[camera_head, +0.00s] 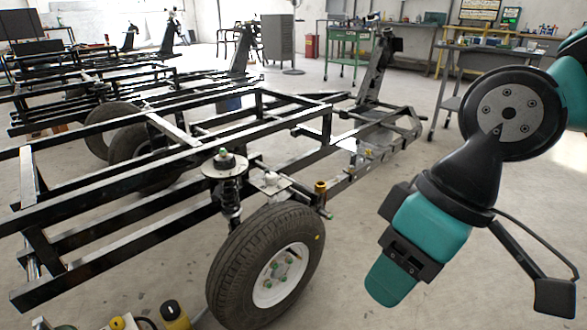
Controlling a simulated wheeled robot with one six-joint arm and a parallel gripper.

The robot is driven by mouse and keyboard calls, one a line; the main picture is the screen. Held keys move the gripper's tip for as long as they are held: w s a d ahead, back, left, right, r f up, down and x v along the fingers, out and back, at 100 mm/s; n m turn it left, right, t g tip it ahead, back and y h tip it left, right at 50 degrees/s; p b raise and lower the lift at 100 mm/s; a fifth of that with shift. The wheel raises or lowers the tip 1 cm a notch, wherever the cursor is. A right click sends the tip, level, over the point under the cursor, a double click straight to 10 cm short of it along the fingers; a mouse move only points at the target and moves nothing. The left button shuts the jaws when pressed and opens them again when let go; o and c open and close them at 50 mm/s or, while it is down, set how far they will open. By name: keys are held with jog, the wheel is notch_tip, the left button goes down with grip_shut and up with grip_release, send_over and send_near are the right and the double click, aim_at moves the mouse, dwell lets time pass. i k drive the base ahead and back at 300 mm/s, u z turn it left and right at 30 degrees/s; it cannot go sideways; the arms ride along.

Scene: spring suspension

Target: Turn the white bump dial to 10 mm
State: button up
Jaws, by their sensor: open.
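The black coil-spring strut (229,193) stands upright between the frame rails and the near wheel. A small whitish plate (269,183) lies just right of the strut. I cannot tell which pale part is the white bump dial, and no scale marks are readable. My gripper (394,278), teal and black, hangs at the lower end of my arm, right of the wheel and well apart from the strut. It is open, and nothing shows in it; its fingers are hard to make out.
The black chassis frame (130,176) fills the left and middle. The near tyre (232,262) stands in front of the strut. A brass-coloured fitting (321,187) sits on the right rail. A yellow bottle (174,315) is at the bottom left. Floor right of the wheel is clear.

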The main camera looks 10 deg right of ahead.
aim_at(270, 178)
jog(key=z, duration=0.15)
jog(key=i, duration=1.35)
jog(key=u, duration=0.6)
